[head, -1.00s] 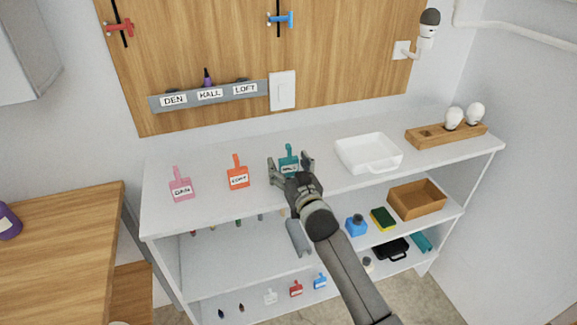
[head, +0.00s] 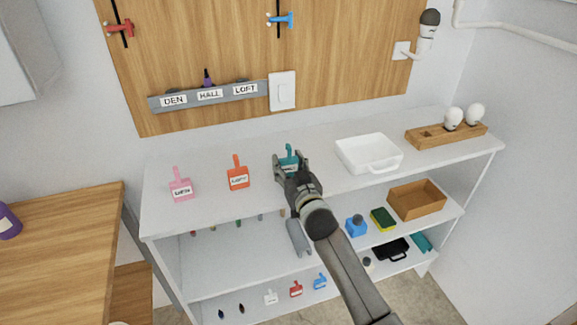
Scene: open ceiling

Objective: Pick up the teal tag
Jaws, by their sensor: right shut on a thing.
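The teal tag (head: 288,153) is on the white shelf top, right of the orange tag. Its upper stem shows above my gripper, and its label is mostly hidden by the fingers. My right gripper (head: 290,165) is shut on the teal tag, with a finger on each side of it. I cannot tell whether the tag is lifted off the shelf top. My left gripper is not in view.
An orange tag (head: 238,177) and a pink tag (head: 181,187) lie to the left. A white tray (head: 352,153) stands to the right, then a wooden bulb holder (head: 421,138). A labelled grey rail (head: 222,94) is on the wall behind. Lower shelves hold small items.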

